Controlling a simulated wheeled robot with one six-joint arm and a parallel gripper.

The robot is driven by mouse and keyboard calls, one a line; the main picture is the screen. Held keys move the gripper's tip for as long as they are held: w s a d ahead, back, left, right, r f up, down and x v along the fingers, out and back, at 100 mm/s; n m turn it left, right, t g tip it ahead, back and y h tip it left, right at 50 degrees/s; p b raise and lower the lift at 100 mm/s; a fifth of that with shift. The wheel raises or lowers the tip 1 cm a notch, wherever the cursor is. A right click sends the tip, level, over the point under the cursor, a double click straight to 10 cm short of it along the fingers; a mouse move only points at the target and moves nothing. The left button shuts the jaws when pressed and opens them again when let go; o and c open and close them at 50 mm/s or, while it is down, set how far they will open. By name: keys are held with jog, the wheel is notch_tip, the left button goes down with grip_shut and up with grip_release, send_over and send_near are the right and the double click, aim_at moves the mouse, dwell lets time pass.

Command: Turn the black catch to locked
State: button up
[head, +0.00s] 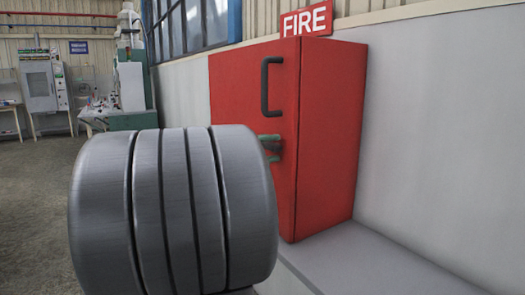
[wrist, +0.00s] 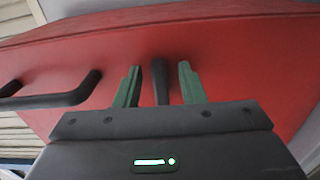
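The black catch (wrist: 161,84) is a short bar on the red cabinet door (wrist: 215,55), seen in the wrist view between my two fingers. It points roughly along the fingers. My gripper (wrist: 160,82) has green fingers, one on each side of the catch, with a visible gap on both sides, so it is open around the catch and not clamped. In the head view, my gripper (head: 271,148) is at the door's right edge, below the black handle; the catch cannot be made out there.
The black door handle (head: 268,86) shows above my gripper; in the wrist view the handle (wrist: 60,96) is at the left. The red cabinet (head: 330,130) stands on a grey ledge (head: 370,262) against the wall, under a FIRE sign (head: 306,21). My arm hides the cabinet's lower left.

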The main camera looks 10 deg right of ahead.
jog(key=p+v, duration=0.2)
jog(key=v, duration=1.1)
jog(key=shift+a, duration=0.4)
jog(key=shift+s+d, duration=0.1)
jog(key=b+x, duration=0.2)
jog(key=x, duration=1.1)
jog(key=shift+d, duration=0.3)
